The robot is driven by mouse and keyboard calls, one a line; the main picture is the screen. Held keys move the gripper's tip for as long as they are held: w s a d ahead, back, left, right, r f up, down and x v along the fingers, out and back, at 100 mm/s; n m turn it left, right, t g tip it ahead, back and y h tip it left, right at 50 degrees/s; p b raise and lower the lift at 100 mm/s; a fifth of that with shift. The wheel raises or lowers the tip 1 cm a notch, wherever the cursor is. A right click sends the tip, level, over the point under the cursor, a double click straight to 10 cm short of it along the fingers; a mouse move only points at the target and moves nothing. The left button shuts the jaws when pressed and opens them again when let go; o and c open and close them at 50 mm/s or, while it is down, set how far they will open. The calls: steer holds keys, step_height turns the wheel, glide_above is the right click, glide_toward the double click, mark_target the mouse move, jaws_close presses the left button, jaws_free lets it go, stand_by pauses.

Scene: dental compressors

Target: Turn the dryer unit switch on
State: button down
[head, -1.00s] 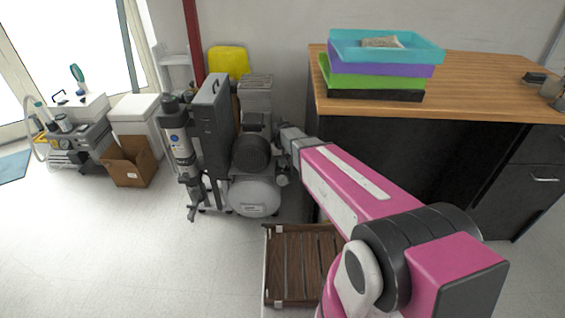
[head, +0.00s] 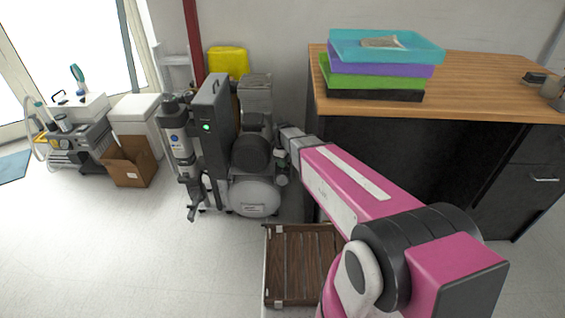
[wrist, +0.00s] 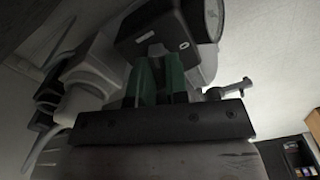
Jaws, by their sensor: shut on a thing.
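The dryer unit (head: 213,100) is the tall dark grey box with a handle, left of the compressor in the head view. A green light (head: 207,127) glows on its front. My gripper (head: 281,158) is at the right side of the compressor, partly hidden by my arm. In the wrist view my gripper's green fingers (wrist: 160,78) reach under a black box (wrist: 160,30) with a small white mark. They are shut on a small part below that box, apparently the switch, mostly hidden between the fingers.
The compressor's rounded tank (head: 254,197) stands low on the floor. A slatted brown crate (head: 300,265) lies in front. The black cabinet with a wooden top (head: 460,85) is close on the right, bearing stacked trays (head: 385,48). Floor at left front is clear.

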steer(key=shift+n, duration=1.9)
steer(key=c, duration=1.1)
jaws_free()
steer(key=shift+r, duration=0.15)
step_height(320, 180, up, 11)
steer(key=shift+f, duration=0.2)
